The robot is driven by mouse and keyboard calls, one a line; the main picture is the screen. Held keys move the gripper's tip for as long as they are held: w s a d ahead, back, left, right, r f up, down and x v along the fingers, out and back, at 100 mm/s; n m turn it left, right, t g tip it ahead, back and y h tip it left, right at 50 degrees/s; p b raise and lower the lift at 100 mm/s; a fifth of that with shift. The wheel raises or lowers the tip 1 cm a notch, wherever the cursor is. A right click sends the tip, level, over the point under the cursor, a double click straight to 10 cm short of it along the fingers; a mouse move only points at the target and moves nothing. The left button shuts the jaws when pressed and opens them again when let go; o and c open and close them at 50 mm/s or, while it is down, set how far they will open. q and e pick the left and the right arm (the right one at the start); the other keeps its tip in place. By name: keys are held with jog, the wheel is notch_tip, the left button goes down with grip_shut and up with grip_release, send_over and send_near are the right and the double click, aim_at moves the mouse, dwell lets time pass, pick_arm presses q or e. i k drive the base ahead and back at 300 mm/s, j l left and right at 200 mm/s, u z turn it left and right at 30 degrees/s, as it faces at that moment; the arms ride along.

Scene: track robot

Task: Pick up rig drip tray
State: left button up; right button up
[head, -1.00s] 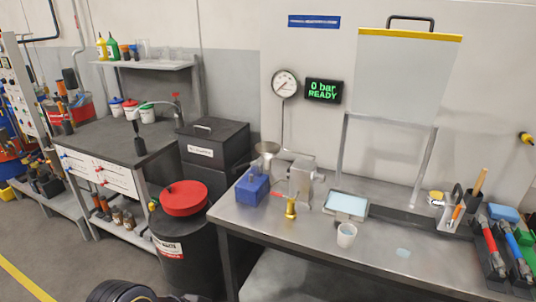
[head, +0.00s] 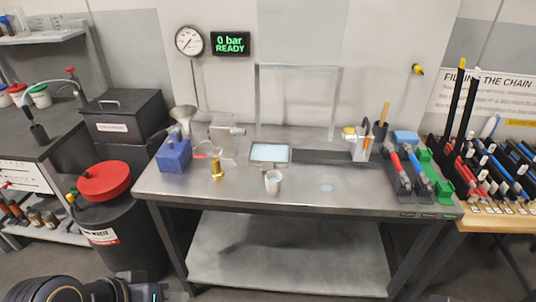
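The rig drip tray (head: 268,164) is a shallow, dark-rimmed rectangular tray with a pale blue inside. It lies on the steel workbench (head: 225,192), left of the bench's middle, in front of an upright metal frame. A small white cup (head: 273,182) stands just in front of it. Part of my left arm and gripper (head: 145,292) shows at the bottom left edge, well below and away from the tray. The fingers cannot be made out. My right gripper is not in view.
A blue block (head: 174,153), a brass fitting (head: 217,170) and a clear-sided rig (head: 226,132) stand left of the tray. A dark strip (head: 321,156) runs to its right towards a tool holder. A red-lidded drum (head: 104,182) stands left of the bench. The bench front is mostly clear.

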aim_at(267, 155)
jog(key=u, duration=1.35)
jog(key=l+u, duration=0.35)
jog(key=l, duration=0.3)
jog(key=l+u, duration=0.4)
jog(key=l, duration=0.25)
jog(key=k+l+u, duration=0.1)
jog(key=l+u, duration=0.25)
jog(key=l, duration=0.3)
